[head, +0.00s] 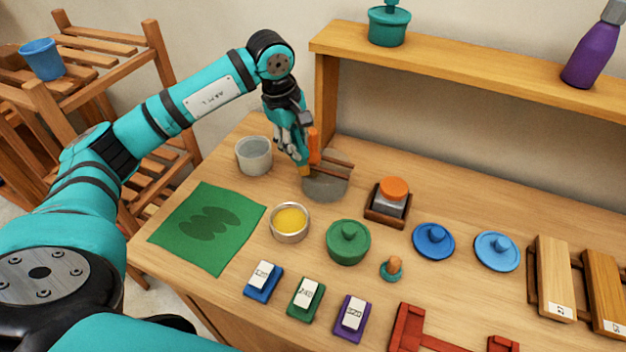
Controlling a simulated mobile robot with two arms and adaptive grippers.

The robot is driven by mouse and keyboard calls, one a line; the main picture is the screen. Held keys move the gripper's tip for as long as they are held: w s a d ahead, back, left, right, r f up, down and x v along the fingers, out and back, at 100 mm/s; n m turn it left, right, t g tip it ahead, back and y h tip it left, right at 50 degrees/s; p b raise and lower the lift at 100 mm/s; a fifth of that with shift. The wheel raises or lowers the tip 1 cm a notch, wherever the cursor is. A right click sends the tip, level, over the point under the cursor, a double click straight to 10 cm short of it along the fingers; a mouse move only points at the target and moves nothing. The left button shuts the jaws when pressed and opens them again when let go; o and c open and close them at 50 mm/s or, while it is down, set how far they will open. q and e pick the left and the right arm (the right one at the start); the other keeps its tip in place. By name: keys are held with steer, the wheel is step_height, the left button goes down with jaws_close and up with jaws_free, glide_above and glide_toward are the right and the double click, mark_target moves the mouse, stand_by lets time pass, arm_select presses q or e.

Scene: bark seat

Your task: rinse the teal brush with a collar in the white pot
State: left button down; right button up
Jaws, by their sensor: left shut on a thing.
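The white pot (254,156) stands upright at the back left of the table, a pale round cup open at the top. My left gripper (304,160) points down just to the right of the pot, above a grey round rest (326,188). It is shut on an orange, upright stick-like piece (314,145) with a yellowish lower end. Brown sticks (338,165) lie across the rest beside it. I cannot make out a teal brush with a collar; teal parts at the gripper blend with my arm. My right gripper is not in view.
A green mat (210,228) lies front left of the pot. A yellow-filled bowl (290,221), a green lidded pot (347,242) and an orange-topped block (392,192) are near the rest. A raised shelf (480,80) runs along the back.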

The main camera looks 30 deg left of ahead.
arm_select(q)
steer(key=w+a+r+n+t+y+p, duration=0.1)
steer(key=w+a+r+n+y, duration=0.15)
steer(key=a+n, duration=1.2)
step_height(320, 180, down, 6)
steer(key=a+m+b, duration=0.2)
steer(key=b, duration=0.2)
steer(key=shift+w+f+y, duration=0.15)
steer(key=shift+w+y, duration=0.25)
steer(key=shift+y, duration=0.05)
steer(key=shift+f+b, duration=0.4)
steer(key=shift+b, duration=0.1)
stand_by(0.8)
step_height(320, 180, up, 7)
steer(key=p, duration=0.5)
steer(key=shift+p, duration=0.3)
stand_by(0.6)
